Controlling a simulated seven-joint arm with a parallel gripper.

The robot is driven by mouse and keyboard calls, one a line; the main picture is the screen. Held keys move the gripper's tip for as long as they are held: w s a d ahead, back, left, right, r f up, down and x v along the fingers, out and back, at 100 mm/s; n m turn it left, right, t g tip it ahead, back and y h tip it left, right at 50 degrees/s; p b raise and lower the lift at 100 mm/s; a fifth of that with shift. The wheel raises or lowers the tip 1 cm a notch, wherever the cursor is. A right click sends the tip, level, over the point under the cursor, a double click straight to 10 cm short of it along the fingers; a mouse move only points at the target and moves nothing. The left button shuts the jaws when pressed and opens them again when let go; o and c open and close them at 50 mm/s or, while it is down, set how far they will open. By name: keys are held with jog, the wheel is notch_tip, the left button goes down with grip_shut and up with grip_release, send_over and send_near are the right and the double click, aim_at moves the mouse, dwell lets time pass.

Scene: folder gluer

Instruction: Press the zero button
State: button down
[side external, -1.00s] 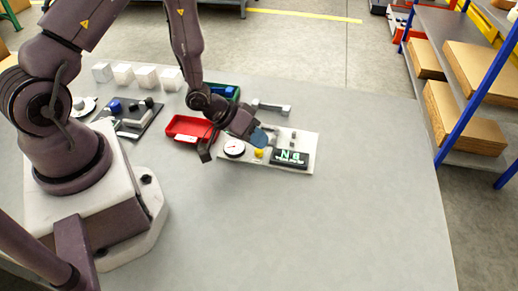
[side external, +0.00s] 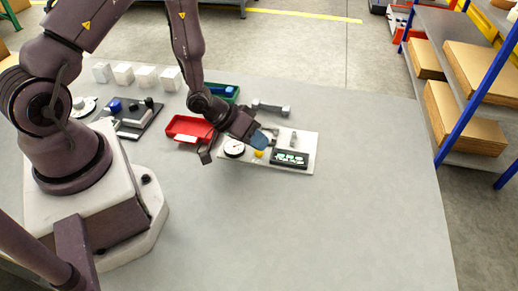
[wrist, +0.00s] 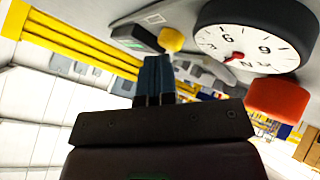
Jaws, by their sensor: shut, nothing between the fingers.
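A pale panel (side external: 306,169) lies on the grey table and carries a round yellow button (side external: 258,154), a white dial gauge (side external: 234,148) and a dark display (side external: 290,158) with green characters. No label on the button can be read. My gripper (side external: 260,141) is shut and empty, its blue fingertips just behind the yellow button in the side view. In the wrist view, the closed fingers (wrist: 154,76) point toward the panel, with the button (wrist: 171,40) just beyond their tips and slightly right. A gap shows there; in the side view I cannot tell the fingertips' height.
The gauge (wrist: 258,35) stands close beside the fingers. A red bin (side external: 189,129) and a green bin (side external: 228,93) stand left of and behind the panel. A grey handle (side external: 270,107) is behind it. Several white cubes (side external: 123,74) stand at back left. The front table is clear.

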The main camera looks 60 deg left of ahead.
jog(key=shift+r, duration=0.85)
jog(key=shift+r, duration=2.5)
